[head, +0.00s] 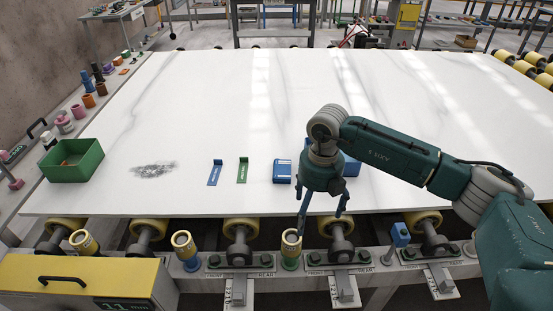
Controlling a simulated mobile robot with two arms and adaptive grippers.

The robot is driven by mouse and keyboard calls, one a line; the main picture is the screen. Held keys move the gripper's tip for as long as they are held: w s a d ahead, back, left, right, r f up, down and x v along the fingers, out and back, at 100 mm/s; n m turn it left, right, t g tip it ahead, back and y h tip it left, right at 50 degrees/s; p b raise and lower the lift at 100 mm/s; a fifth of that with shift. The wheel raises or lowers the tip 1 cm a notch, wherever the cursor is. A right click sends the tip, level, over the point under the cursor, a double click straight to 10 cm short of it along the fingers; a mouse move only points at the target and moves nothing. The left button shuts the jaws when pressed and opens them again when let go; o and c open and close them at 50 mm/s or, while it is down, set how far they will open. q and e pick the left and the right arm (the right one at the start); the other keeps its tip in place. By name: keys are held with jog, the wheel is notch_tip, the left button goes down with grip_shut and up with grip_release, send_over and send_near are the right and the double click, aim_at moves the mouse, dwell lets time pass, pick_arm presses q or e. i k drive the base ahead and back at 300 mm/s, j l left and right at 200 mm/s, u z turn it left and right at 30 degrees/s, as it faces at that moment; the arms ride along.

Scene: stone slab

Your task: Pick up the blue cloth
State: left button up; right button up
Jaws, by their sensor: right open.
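A small blue folded piece, which looks like the blue cloth (282,171), lies on the white stone slab (240,110) near its front edge. My right gripper (322,222) comes in from the right and points down, just right of the blue cloth and apart from it in the picture. Its fingers are spread and empty, and they show against the slab's front edge and the rollers. My left gripper is not in view.
A blue container (352,168) is partly hidden behind my right gripper. A blue bracket (215,173) and a green bracket (243,170) stand left of the cloth. A green bin (72,169) is at the far left. The slab's middle and back are clear.

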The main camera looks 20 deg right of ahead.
aim_at(282, 175)
jog(key=i, duration=1.05)
